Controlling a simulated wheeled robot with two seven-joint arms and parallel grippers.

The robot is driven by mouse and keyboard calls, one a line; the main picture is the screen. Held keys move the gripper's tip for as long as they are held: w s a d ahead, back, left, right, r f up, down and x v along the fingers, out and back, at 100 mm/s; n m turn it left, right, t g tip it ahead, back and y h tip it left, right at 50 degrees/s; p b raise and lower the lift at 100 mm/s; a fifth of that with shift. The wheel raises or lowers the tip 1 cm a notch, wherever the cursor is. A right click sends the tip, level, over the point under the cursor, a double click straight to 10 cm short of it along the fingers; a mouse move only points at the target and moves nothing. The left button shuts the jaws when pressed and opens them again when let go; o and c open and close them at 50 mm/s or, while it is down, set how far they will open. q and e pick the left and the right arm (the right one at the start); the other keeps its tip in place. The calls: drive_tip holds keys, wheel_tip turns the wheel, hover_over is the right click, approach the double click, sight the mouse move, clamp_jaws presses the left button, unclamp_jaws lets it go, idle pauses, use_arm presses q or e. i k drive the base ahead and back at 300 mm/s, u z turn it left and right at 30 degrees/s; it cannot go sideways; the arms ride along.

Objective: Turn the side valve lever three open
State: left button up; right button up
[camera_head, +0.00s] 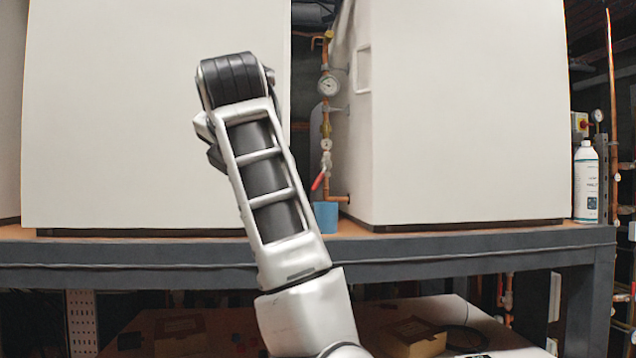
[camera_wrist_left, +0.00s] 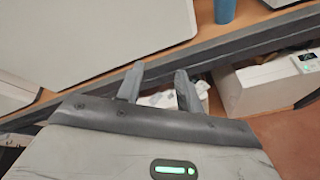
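A red valve lever (camera_head: 319,181) sits on the copper pipe (camera_head: 326,125) in the gap between the two large white units, slanting down to the left. I cannot tell whether it is lever three. In the left wrist view, my left gripper (camera_wrist_left: 160,69) has its two fingers spread apart with nothing between them. It is by the bench's front edge, with the blue cup (camera_wrist_left: 225,10) beyond it to the upper right. No lever shows in that view. Neither gripper shows in the head view, where one of my arm's links stands before the left unit.
The left white unit (camera_head: 120,120) and right white unit (camera_head: 470,110) stand on a grey-framed bench (camera_head: 450,250). A pressure gauge (camera_head: 328,86) is above the lever; the blue cup (camera_head: 326,215) is below. Boxes lie under the bench.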

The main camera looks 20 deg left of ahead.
sight(327, 164)
drive_tip(key=i, duration=1)
